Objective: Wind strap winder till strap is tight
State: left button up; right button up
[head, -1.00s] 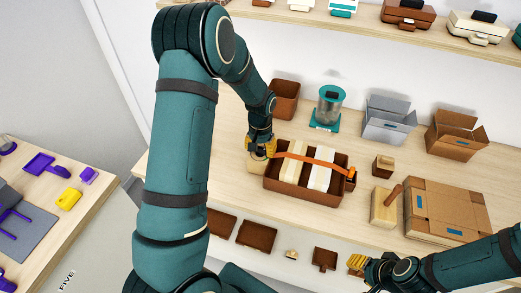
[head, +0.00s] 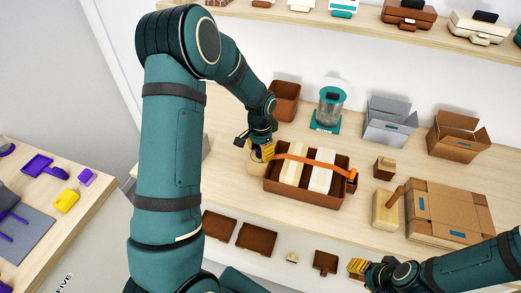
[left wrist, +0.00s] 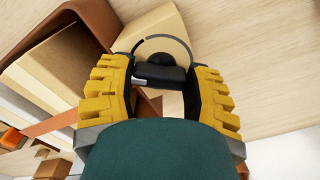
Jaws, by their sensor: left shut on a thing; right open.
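The strap winder (head: 256,167) is a tan block at the left end of a brown tray (head: 300,197). In the left wrist view its tan body (left wrist: 155,35) shows behind a grey ring and a black handle (left wrist: 158,76). My left gripper (head: 263,153) is shut on that handle, with its yellow fingers (left wrist: 160,95) on either side. An orange strap (head: 315,163) runs across the tray over two pale blocks to an orange fitting (head: 352,180) at the right end. It looks nearly straight; I cannot tell its tension. My right gripper (head: 357,268) is open and empty at the front edge.
Right of the tray stand a small wooden block (head: 384,168), a wooden block with a peg (head: 386,210) and a flat cardboard box (head: 447,212). Behind are a brown bin (head: 285,100), a teal-based jar (head: 328,108) and open grey (head: 390,122) and cardboard boxes (head: 457,137).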

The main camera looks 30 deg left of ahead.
aim_at(260, 150)
pick_arm(q)
jog(key=o, duration=1.2)
jog(key=shift+r, duration=0.1)
notch_tip(260, 150, up, 12)
jog(key=shift+s, duration=0.1)
dwell(0.3)
